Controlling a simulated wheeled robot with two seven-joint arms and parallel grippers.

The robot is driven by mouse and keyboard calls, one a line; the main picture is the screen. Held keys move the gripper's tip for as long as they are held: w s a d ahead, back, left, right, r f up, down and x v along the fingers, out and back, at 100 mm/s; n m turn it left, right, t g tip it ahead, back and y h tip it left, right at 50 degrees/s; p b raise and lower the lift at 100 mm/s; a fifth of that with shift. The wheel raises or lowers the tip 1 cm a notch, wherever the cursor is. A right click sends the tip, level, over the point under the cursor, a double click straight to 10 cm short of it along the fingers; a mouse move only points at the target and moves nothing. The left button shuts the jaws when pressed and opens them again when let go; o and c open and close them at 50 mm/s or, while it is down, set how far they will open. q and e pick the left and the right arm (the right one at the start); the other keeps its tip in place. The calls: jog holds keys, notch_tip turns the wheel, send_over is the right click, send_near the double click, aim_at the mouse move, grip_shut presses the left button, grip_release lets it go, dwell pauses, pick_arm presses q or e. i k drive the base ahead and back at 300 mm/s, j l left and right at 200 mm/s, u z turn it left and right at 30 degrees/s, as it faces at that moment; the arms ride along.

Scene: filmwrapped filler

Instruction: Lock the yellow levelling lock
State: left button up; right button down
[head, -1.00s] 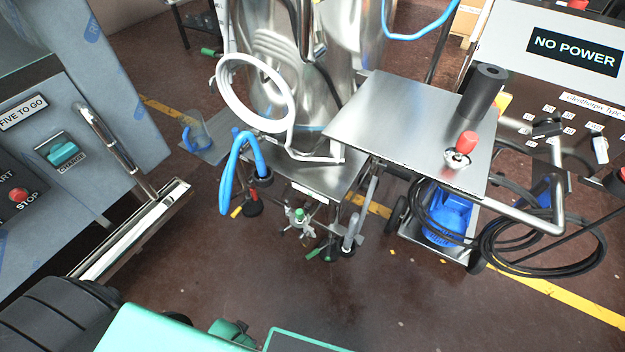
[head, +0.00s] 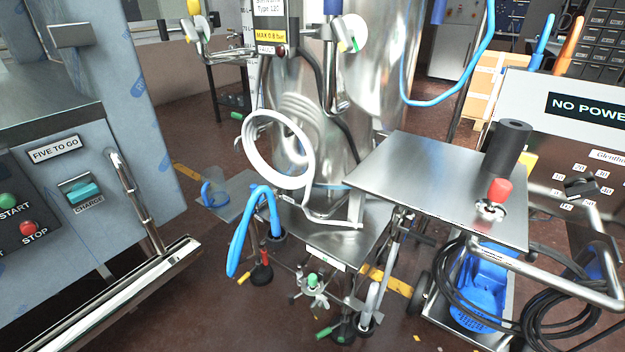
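A small yellow lever (head: 243,279) shows low near the floor, beside a foot with a red collar (head: 262,256), under the left side of the steel filler stand (head: 352,232). It is the yellow part that looks most like the levelling lock, but it is too small to tell whether it is locked. A green lever (head: 324,333) sits at another foot to its right, and a green-topped valve (head: 313,280) stands between them. Neither of my grippers is in view.
A grey machine with a chrome rail (head: 135,295) stands at left. A steel table (head: 440,185) holds a black cylinder (head: 507,147) and a red knob (head: 499,190). Black cable coils (head: 545,320) and a blue tub (head: 480,290) lie at right. Blue hose loops (head: 243,235) hang above the feet.

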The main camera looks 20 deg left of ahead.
aim_at(242, 260)
jog(key=u, duration=1.25)
